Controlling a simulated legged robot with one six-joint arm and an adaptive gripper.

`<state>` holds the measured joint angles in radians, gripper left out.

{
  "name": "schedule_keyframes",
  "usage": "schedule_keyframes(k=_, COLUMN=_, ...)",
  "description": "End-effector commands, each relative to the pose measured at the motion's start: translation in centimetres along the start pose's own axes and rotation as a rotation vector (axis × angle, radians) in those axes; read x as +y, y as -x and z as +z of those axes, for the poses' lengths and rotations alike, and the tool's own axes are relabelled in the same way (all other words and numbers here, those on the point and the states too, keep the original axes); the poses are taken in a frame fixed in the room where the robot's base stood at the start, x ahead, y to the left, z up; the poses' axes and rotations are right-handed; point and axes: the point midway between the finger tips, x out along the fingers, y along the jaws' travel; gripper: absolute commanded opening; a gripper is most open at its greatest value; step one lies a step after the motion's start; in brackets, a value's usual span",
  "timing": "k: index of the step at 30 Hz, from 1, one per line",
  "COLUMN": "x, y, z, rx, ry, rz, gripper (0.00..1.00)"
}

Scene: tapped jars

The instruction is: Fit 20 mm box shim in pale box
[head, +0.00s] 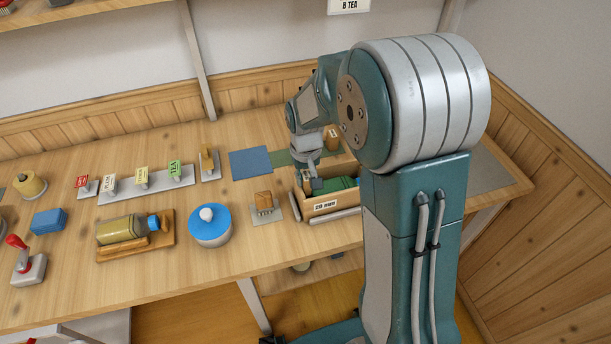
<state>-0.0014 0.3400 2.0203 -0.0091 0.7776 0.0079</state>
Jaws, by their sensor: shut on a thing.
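The pale box (322,208) is an open wooden tray with a small white label on its front, standing on the bench in front of my arm. A green thing (343,184) lies inside it on the right. My gripper (309,187) points down at the box's left end. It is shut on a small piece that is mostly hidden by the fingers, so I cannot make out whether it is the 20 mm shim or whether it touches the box. My arm hides the box's right end.
Left of the box, a wooden block (264,201) stands on a grey plate, then a blue-lidded jar (210,227). A jar lies in a wooden cradle (135,238). A blue mat (250,162) is behind, with a labelled wooden block (332,139) near my wrist.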

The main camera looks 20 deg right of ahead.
Motion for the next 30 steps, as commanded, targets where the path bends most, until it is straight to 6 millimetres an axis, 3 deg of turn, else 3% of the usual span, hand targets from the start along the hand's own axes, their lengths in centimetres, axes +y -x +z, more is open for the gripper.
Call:
schedule_keyframes(k=23, x=0.0, y=-0.6, z=0.01, rx=0.0, ry=0.0, rz=0.0, gripper=0.0)
schedule_keyframes(k=24, x=0.0, y=-0.6, z=0.01, rx=0.0, ry=0.0, rz=0.0, gripper=0.36)
schedule_keyframes(k=26, x=0.0, y=-0.6, z=0.01, rx=0.0, ry=0.0, rz=0.0, gripper=0.63)
schedule_keyframes(k=27, x=0.0, y=-0.6, z=0.01, rx=0.0, ry=0.0, rz=0.0, gripper=0.67)
schedule_keyframes(k=30, x=0.0, y=-0.59, z=0.01, rx=0.0, ry=0.0, rz=0.0, gripper=0.67)
